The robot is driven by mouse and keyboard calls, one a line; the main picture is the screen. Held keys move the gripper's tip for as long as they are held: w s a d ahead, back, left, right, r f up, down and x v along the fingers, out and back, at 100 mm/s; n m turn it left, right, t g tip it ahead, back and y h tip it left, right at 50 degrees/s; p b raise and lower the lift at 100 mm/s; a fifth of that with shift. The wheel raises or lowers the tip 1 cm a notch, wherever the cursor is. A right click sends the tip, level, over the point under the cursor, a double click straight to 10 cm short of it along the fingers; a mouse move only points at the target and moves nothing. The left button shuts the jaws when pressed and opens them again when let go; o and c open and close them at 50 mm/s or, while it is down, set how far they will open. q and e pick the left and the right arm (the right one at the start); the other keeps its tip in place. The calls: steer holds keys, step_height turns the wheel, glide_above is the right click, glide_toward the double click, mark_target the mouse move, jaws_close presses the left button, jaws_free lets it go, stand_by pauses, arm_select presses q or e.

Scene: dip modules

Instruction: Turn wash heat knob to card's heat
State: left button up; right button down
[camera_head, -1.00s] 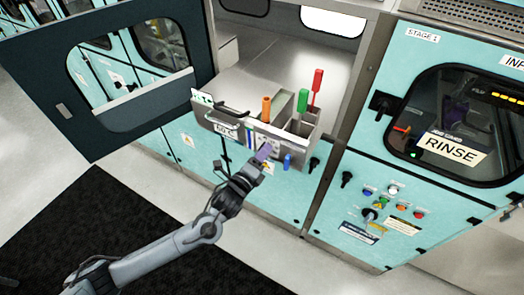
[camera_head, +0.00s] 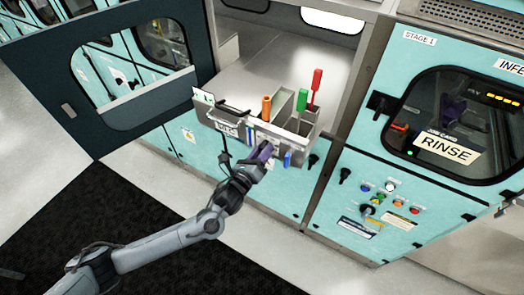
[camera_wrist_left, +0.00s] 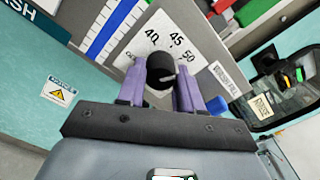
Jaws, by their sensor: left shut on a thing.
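The black wash heat knob (camera_wrist_left: 160,71) sits on a white dial plate (camera_wrist_left: 165,35) with 40, 45 and 50 legible around it. My left gripper (camera_wrist_left: 160,88) has its purple fingers on both sides of the knob, shut on it. A pale pointer mark shows on the knob, but its exact reading is unclear. In the head view my left gripper (camera_head: 263,152) reaches the front of the metal panel box, and its fingers hide the knob. A white card (camera_head: 227,128) hangs at the box's left front; its text is too blurred to read. My right gripper is out of view.
The metal box (camera_head: 292,143) holds orange, green and red handled tools (camera_head: 316,82). A dark door (camera_head: 110,75) stands open at left.

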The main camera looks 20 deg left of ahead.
arm_select(q)
steer(key=o, duration=1)
steer(key=shift+o, duration=0.2)
steer(key=shift+s, duration=0.1)
steer(key=s+a+b, duration=0.1)
steer(key=s, duration=0.9)
steer(key=shift+s+a, duration=0.25)
steer(key=shift+a, duration=0.1)
